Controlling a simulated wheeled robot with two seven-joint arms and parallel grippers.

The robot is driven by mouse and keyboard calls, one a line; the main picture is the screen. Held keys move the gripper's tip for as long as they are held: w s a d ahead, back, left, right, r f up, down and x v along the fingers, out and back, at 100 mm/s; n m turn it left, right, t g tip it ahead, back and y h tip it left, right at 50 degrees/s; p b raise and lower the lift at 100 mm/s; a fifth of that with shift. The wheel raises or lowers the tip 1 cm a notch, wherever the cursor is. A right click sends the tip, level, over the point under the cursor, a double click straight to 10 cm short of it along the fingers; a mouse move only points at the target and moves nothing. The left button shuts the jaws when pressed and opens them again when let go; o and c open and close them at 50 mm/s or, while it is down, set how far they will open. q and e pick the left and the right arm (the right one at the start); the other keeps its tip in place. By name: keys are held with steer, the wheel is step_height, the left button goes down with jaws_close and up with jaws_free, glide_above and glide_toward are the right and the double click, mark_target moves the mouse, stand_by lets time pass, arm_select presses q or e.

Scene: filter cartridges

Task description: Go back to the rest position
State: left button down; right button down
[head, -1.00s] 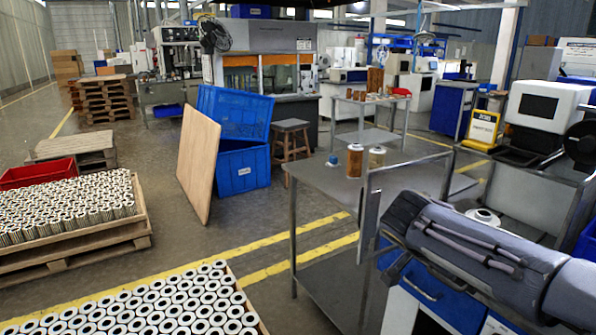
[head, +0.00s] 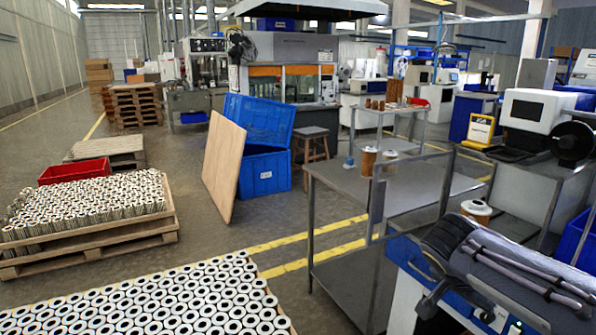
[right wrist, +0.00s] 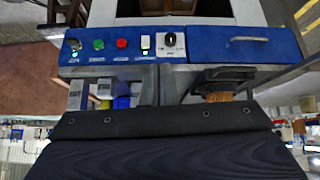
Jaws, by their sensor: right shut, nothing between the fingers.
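My right arm comes in from the lower right of the head view, over the blue-fronted machine (head: 405,250). My right gripper (head: 448,238) is at its dark front end, shut and empty; the fingers are hard to make out. A cartridge with a white top and an orange-brown body (head: 477,211) stands just behind the arm, apart from it. In the right wrist view the machine's blue control panel (right wrist: 190,45) shows, with an orange-brown cartridge part (right wrist: 218,97) below it. A dark part of my own arm fills the bottom of that view. My left gripper is out of view.
A grey metal table (head: 340,180) with cartridges (head: 368,160) stands left of the machine. A pallet of cartridges (head: 90,240) is at the left, and another tray of cartridges (head: 150,305) lies in front. A blue crate (head: 265,170) and a board (head: 223,165) stand mid-floor.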

steer(key=s+a+f+n+t+y, duration=0.1)
steer(key=s+a+f+n+y, duration=0.25)
steer(key=s, duration=0.45)
steer(key=s+a+f+n+y, duration=0.3)
steer(key=s+a, duration=0.1)
steer(key=s, duration=0.3)
steer(key=s+a+f+n+t+y, duration=0.1)
steer(key=s+a+f+n+y, duration=0.25)
steer(key=s, duration=0.45)
step_height(320, 180, up, 16)
steer(key=p, duration=1.4)
steer(key=shift+a+p, duration=0.4)
steer(key=shift+a, duration=0.05)
